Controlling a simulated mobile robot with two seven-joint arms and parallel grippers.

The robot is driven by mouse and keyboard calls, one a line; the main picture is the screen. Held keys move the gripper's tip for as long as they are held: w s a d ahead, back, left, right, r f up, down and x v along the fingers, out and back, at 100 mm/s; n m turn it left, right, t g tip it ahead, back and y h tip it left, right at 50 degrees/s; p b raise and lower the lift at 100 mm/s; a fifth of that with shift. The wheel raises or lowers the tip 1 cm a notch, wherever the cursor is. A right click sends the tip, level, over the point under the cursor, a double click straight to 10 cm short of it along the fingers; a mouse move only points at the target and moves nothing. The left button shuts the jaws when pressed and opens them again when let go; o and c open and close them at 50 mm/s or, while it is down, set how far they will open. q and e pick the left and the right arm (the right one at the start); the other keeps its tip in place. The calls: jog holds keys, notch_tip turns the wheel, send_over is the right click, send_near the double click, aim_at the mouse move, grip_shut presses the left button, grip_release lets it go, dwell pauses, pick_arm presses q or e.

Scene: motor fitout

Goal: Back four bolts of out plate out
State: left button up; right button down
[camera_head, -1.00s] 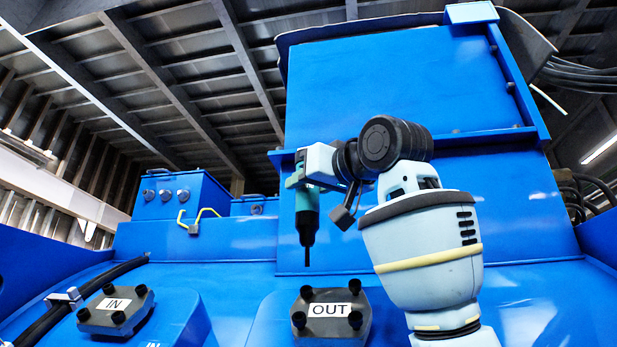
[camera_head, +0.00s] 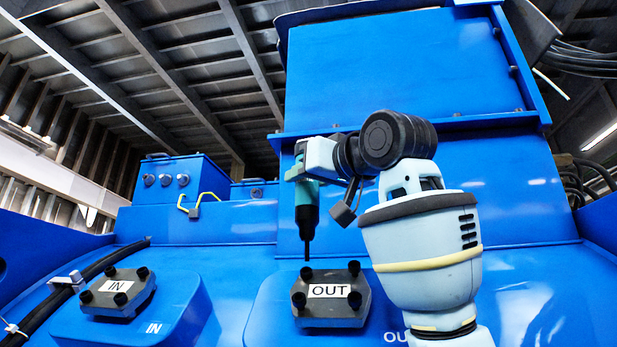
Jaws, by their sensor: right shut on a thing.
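The OUT plate (camera_head: 331,316) is a dark plate with a white OUT label on a blue raised pad. Black bolts show at its corners: back left (camera_head: 306,273), back right (camera_head: 354,267), front left (camera_head: 299,299) and front right (camera_head: 355,299). My right gripper (camera_head: 302,172) is shut on a teal and black power driver (camera_head: 306,205). The driver hangs upright, bit down. Its tip is just above or at the back left bolt; I cannot tell if they touch. My left gripper is not in view.
The IN plate (camera_head: 118,293) with its own bolts sits on a pad at the left. A black cable (camera_head: 75,290) runs beside it. A blue box (camera_head: 178,187) and a yellow handle (camera_head: 201,203) stand behind. A tall blue housing (camera_head: 400,75) rises behind my right arm.

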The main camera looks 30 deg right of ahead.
jog(key=shift+f, duration=0.6)
dwell(0.7)
jog(key=shift+r, duration=0.4)
dwell(0.7)
jog(key=shift+w+r, duration=0.1)
jog(key=shift+r, duration=0.15)
jog(key=shift+s+r, duration=0.2)
jog(key=shift+r, duration=1.85)
jog(key=shift+r, duration=2.5)
jog(key=shift+f, duration=0.1)
